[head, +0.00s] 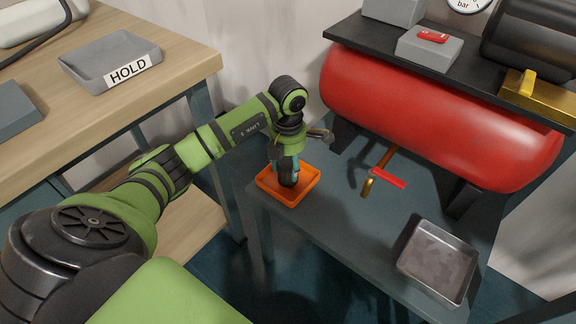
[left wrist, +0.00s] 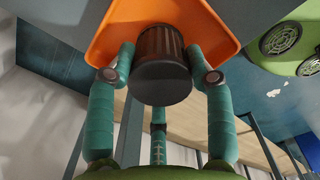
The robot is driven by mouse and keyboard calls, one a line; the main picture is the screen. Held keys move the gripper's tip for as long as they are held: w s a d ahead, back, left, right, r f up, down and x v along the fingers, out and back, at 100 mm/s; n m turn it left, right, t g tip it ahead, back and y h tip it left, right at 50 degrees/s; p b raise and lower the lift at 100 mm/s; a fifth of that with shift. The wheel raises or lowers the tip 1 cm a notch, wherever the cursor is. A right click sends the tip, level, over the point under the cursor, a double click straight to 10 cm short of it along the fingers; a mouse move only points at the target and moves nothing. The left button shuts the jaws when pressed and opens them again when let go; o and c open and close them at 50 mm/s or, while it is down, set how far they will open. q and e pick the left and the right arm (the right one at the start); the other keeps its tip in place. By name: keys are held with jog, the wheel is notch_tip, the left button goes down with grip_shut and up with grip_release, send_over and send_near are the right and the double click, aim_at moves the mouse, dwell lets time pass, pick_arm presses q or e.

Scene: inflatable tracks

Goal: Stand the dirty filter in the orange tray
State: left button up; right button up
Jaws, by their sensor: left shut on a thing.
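The orange tray (head: 309,181) sits on the dark lower shelf below the red tank. My left gripper (head: 287,178) is over the tray, pointing down. In the left wrist view the gripper (left wrist: 160,57) is shut on the dirty filter (left wrist: 163,80), a dark brown ribbed cylinder with a dark end cap. In the head view the gripper largely hides the filter. My right gripper is not in view.
The red tank (head: 440,120) overhangs the shelf's back. A brass valve with a red handle (head: 388,177) hangs right of the tray. A grey metal pan (head: 438,262) lies at the shelf's right. A grey HOLD tray (head: 110,55) is on the wooden bench (head: 185,60).

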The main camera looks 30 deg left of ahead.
pick_arm(q)
jog(key=shift+f, duration=0.1)
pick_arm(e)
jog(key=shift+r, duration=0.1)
pick_arm(q)
jog(key=shift+f, duration=0.1)
jog(key=o, duration=1.2)
jog(key=shift+c, duration=0.2)
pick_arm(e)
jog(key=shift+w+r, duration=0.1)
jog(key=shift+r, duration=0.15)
